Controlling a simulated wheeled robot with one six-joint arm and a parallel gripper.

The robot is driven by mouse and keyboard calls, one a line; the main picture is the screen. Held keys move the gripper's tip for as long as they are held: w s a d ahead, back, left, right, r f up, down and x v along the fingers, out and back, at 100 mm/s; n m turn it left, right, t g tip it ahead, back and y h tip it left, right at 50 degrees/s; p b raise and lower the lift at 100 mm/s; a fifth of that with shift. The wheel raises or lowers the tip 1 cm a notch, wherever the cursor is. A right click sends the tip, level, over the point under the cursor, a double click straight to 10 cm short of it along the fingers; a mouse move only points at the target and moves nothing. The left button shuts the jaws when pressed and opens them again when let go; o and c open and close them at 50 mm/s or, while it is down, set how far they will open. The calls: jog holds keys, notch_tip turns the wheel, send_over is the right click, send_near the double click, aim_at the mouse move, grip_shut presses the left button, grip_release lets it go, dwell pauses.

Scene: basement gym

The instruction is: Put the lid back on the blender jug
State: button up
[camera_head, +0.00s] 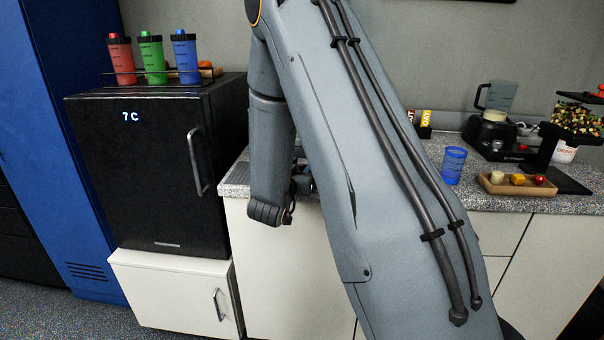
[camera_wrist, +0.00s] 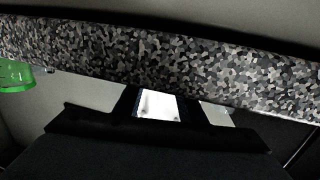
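The blender jug (camera_head: 500,96), grey and see-through with a handle on its left, stands upright on the black blender base (camera_head: 490,131) at the right back of the counter. I cannot make out a lid on it, and I cannot pick out the lid elsewhere. My gripper is hidden or unclear behind my arm in the head view, low at the counter's front left, far from the jug. In the wrist view my gripper (camera_wrist: 158,100) shows two dark fingers apart, with a bright whitish patch between them that I cannot identify.
The speckled counter (camera_head: 455,145) holds a blue cup (camera_head: 453,166), a wooden tray (camera_head: 497,188) with small food pieces, and a dark stand (camera_head: 560,178) at right. A black fridge (camera_head: 150,170) with bottles on top stands left. A green thing (camera_wrist: 15,75) shows in the wrist view.

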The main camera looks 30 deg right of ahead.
grip_shut()
